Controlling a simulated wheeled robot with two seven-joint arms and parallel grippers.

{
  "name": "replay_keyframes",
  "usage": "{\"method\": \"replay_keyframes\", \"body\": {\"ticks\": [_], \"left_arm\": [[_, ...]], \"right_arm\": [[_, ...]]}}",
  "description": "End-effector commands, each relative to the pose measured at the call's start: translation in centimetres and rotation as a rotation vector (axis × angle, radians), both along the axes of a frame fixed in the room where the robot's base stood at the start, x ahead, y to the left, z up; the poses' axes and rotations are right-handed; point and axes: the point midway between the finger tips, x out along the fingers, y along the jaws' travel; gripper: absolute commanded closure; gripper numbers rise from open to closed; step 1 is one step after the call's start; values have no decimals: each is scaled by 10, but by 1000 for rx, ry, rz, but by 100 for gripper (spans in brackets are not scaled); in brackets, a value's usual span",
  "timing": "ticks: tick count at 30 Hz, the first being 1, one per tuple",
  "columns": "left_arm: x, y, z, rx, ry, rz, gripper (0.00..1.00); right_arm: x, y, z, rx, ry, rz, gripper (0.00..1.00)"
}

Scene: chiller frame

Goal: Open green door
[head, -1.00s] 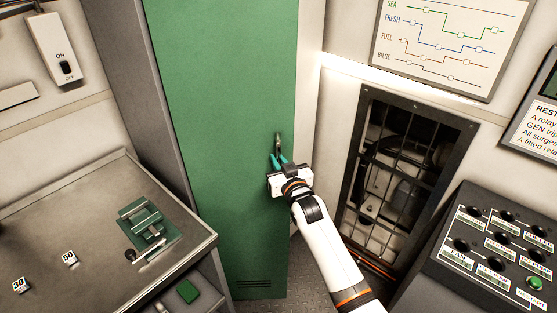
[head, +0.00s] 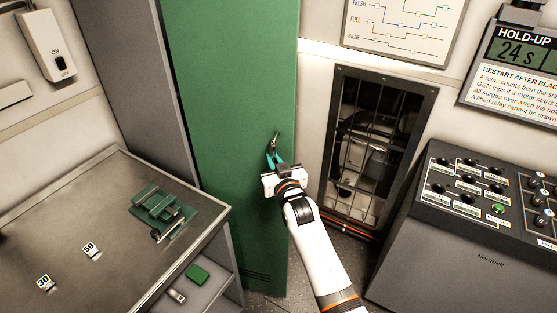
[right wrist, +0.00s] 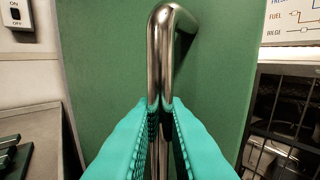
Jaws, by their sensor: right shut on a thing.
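The green door (head: 235,110) is the tall front of a grey cabinet, in the middle of the head view. It also fills much of the right wrist view (right wrist: 100,60). Its upright metal handle (head: 275,138) sits near the door's right edge. My right gripper (head: 272,160) is at the handle. In the right wrist view its teal fingers (right wrist: 160,125) are shut on the handle's bar (right wrist: 162,60), below its top bend. I cannot tell whether the door stands slightly ajar. My left gripper is not in view.
A metal bench (head: 130,245) with a green vise (head: 162,212) stands left of the door. A barred opening (head: 375,150) is in the wall to the right. A control console (head: 470,230) stands at the far right. A little floor shows below the door.

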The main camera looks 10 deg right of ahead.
Motion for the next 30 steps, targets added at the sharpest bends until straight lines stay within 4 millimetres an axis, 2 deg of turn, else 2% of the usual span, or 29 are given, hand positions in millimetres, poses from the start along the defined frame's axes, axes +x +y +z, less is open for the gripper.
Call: {"method": "replay_keyframes", "body": {"ticks": [14,15,18,30], "left_arm": [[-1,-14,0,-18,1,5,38],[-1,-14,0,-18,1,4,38],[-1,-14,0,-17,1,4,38],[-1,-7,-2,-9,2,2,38]], "right_arm": [[1,5,5,2,-10,-1,100],[1,5,5,3,-10,-1,84],[1,5,4,2,-9,-2,68],[-6,3,2,1,-6,-4,68]]}}
